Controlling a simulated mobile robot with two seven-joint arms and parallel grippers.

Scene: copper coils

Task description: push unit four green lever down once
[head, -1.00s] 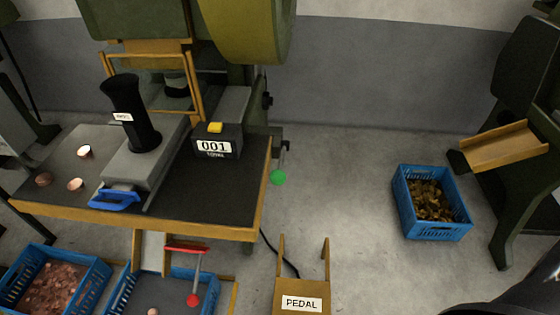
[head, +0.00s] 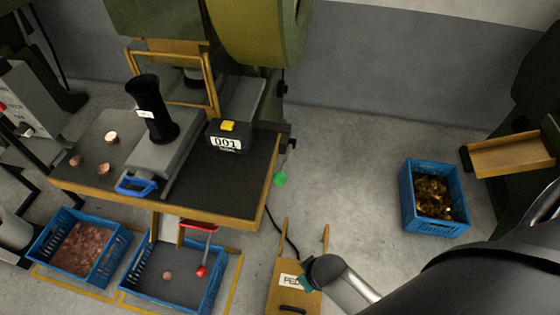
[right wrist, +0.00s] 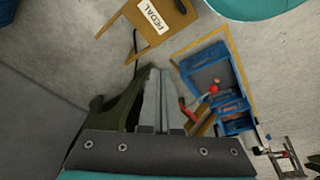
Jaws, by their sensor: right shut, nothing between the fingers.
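The green lever (head: 280,179) shows as a round green knob at the right side of the work table, below its right edge, in the head view. I cannot make it out in the right wrist view. My right gripper (right wrist: 157,98) is shut and empty in the right wrist view, pointing toward the machine side. In the head view my right arm comes in from the right and ends over the pedal, apart from the green knob; the fingers are not clear there. My left gripper is not in view. No unit number is readable.
A counter box (head: 229,137) reading 001 sits on the table (head: 244,190). A red-knobbed lever (head: 202,271) hangs over a blue crate (head: 138,274). A yellow pedal stand (head: 277,284) stands in front. Another blue crate (head: 407,205) lies right; floor between is clear.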

